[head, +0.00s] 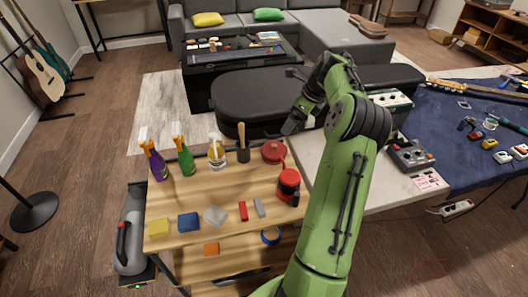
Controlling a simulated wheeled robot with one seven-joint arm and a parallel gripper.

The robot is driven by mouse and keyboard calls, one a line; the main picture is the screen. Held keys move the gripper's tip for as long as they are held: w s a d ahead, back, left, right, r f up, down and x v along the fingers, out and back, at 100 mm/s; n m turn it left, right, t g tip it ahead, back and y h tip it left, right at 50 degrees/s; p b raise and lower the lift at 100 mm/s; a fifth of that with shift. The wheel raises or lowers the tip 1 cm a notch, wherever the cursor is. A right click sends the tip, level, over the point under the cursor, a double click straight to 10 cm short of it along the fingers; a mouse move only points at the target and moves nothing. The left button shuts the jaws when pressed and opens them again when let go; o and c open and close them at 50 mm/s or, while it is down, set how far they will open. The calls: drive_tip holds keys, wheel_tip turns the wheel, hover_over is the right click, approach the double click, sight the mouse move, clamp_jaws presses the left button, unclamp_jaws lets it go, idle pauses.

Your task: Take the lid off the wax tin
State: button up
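A low round red tin (273,151) lies at the back right of the wooden bench top (180,208); it looks like the wax tin. Its top looks red and covered, but the lid seam is too small to make out. My gripper (290,127) is dark and hangs in the air above and slightly right of the tin in the head view, apart from it. Its fingers are too small and dark to tell whether they are open. A taller red and black container (289,186) stands upright in front of the tin, near the bench's right edge.
The bench's middle is mostly clear.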

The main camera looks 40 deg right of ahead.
drive_tip(key=b, duration=0.3)
hover_over(276, 145)
drive_tip(key=s, duration=0.3)
drive_tip(key=f, duration=0.5)
drive_tip(key=d+f, duration=0.1)
drive_tip(key=f, duration=0.2)
drive_tip(key=shift+w, duration=0.1)
drive_tip(key=b+x, duration=0.1)
drive_tip(key=x, duration=0.2)
drive_tip(key=b+x, duration=0.1)
drive_tip(key=x, duration=0.2)
drive_tip(key=shift+w+a+f, duration=0.1)
drive_tip(key=shift+w+a, duration=0.05)
drive_tip(key=shift+a, duration=0.1)
drive_tip(key=shift+c, duration=0.3)
